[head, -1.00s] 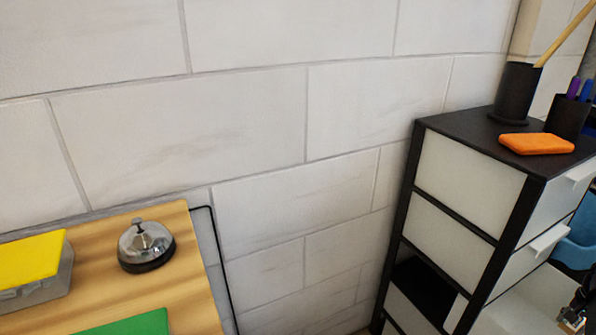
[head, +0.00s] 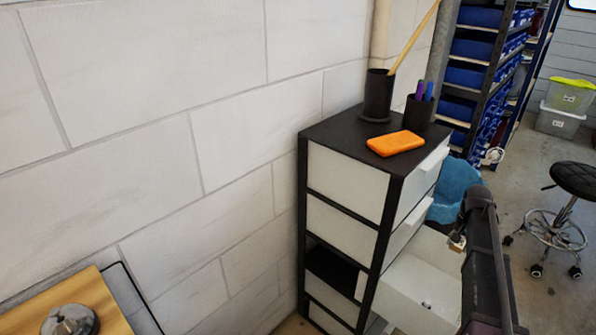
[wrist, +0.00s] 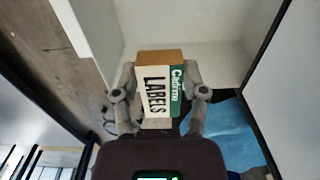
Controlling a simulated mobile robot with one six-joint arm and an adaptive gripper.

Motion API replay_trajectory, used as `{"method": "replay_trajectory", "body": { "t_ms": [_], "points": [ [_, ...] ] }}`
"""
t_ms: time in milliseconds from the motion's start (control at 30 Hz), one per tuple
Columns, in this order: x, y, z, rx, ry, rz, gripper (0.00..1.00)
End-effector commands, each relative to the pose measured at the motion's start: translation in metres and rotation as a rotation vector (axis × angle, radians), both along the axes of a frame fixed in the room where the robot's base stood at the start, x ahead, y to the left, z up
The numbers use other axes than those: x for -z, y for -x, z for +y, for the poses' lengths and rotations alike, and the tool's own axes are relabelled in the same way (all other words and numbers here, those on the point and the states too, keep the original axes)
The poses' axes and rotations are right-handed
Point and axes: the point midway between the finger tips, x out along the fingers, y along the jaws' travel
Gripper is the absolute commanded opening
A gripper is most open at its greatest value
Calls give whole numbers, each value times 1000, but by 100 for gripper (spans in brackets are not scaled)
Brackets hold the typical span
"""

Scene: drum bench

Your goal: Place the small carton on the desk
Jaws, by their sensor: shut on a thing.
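In the wrist view the small carton (wrist: 158,92) is white and green with a brown end, marked "LABELS". My gripper (wrist: 160,84) is shut on it, with one finger on each side. The carton is held by the open drawer of the drawer unit. I cannot tell whether it touches the drawer. The carton does not show clearly in the head view, where my arm is at the right. The wooden desk (head: 98,297) shows only as a corner at the lower left of the head view, far from my arm.
A metal bell (head: 70,320) sits on the desk. The black-and-white drawer unit (head: 342,185) has an open drawer (head: 420,285) and carries an orange block (head: 396,143) and two black cups. A stool (head: 575,180) and shelves with blue bins stand right.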

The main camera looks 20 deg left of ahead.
Motion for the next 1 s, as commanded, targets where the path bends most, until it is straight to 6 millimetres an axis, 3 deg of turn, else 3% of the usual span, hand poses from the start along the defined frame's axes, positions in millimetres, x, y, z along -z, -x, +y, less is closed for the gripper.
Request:
{"method": "replay_trajectory", "body": {
  "t_ms": [33,1000],
  "points": [
    [-15,0,0,0,0,0,9],
    [-148,0,0,0,0,0,9]
  ]
}}
